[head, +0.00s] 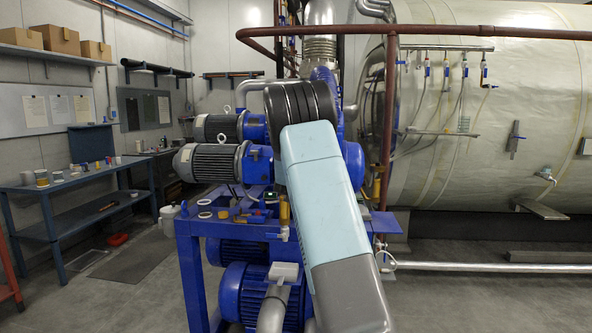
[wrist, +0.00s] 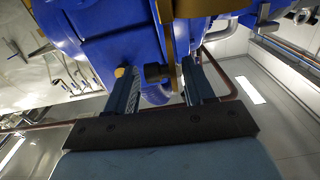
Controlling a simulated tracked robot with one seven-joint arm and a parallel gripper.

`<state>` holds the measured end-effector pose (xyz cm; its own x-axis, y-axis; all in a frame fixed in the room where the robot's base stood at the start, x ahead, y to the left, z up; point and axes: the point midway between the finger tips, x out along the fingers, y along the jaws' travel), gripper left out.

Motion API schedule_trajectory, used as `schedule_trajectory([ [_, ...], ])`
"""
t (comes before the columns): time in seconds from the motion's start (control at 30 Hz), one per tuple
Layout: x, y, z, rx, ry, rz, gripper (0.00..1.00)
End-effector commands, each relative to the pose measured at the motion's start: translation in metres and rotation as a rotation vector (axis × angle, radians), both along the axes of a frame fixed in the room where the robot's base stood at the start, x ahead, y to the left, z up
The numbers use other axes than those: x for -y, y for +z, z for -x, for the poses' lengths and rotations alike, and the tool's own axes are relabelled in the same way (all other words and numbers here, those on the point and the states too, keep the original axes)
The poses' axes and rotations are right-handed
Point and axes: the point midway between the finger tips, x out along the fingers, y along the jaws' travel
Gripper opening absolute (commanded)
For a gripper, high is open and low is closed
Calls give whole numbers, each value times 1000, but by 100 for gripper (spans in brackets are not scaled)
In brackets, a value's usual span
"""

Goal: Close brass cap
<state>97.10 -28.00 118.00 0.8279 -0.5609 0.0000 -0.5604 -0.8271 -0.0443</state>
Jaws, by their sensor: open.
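In the wrist view my gripper (wrist: 158,73) is open, its two fingers spread on either side of a short black knob (wrist: 153,73) on blue machinery. A small brass-coloured cap-like piece (wrist: 119,72) shows at the tip of the left finger; I cannot tell whether they touch. A brass-coloured strip (wrist: 174,50) runs down beside the right finger. I cannot tell which brass part is the cap. In the head view my gripper is not visible, and my pale blue arm covers part of the machine. A brass cylinder (head: 284,212) stands left of the arm there.
Blue pumps with grey motors (head: 210,162) sit on a blue frame (head: 190,250). A large pale tank (head: 500,120) with thin pipes and valves is at right. A blue workbench (head: 75,195) stands at left. The floor between bench and frame is largely open.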

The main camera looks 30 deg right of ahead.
Motion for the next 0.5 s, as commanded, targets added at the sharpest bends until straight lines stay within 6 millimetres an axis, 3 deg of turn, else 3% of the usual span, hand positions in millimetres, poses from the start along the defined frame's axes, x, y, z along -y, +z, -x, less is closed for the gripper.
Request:
schedule_trajectory([
  [0.2,14,0,-21,0,0,0,53],
  [0.5,17,0,-27,-1,1,-1,53],
])
